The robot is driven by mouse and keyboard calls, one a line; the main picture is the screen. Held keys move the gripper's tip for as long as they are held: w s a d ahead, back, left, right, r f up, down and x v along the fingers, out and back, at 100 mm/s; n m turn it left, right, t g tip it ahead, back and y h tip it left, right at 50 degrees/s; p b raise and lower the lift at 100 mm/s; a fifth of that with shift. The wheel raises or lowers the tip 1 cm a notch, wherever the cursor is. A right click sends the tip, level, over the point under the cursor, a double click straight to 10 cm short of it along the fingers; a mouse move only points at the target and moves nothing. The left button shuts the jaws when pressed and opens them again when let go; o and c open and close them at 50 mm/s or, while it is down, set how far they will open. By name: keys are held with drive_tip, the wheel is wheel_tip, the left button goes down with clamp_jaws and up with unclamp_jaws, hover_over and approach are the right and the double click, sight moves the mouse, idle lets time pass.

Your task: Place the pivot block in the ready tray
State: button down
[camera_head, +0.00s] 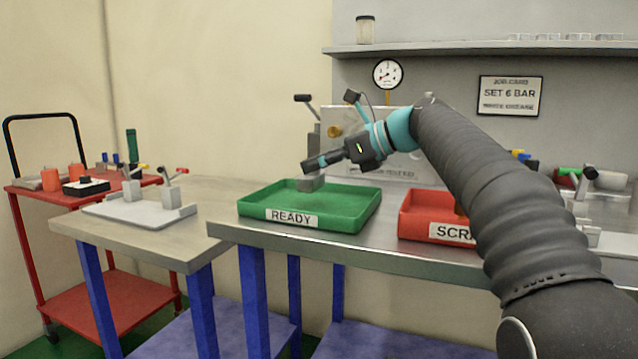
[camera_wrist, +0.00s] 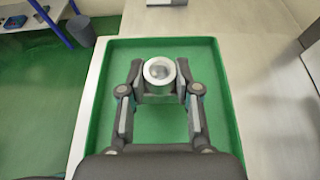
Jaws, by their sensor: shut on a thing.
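The pivot block is a grey block (camera_head: 311,183) that shows just below my gripper (camera_head: 312,166) in the head view. In the wrist view the block (camera_wrist: 160,80) has a light round ring on top and sits between the two fingertips (camera_wrist: 163,78), which are shut on it. The green ready tray (camera_head: 305,221), labelled READY, lies under the gripper and block. In the wrist view the tray's rim (camera_wrist: 100,75) surrounds them on the sides and far end. Whether the block touches the tray floor, I cannot tell.
A red tray (camera_head: 425,228) labelled SCRAP, partly hidden by my arm, stands to the right. A light grey plate with clamps (camera_head: 140,213) lies on the left table. A red cart (camera_head: 75,193) stands far left. A panel with a pressure gauge (camera_head: 387,73) is behind. The ready tray's floor looks otherwise clear.

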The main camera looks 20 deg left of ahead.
sight(319, 177)
drive_tip(key=shift+f+b, duration=0.45)
drive_tip(key=shift+f, duration=1.05)
drive_tip(key=shift+f, duration=0.2)
drive_tip(key=c, duration=0.8)
unclamp_jaws()
drive_tip(key=shift+r, duration=0.1)
drive_tip(key=shift+d+r, duration=0.15)
drive_tip(key=shift+d, duration=0.05)
drive_tip(key=p+v, duration=0.1)
drive_tip(key=v, duration=1)
drive_tip(key=shift+d+p, duration=0.3)
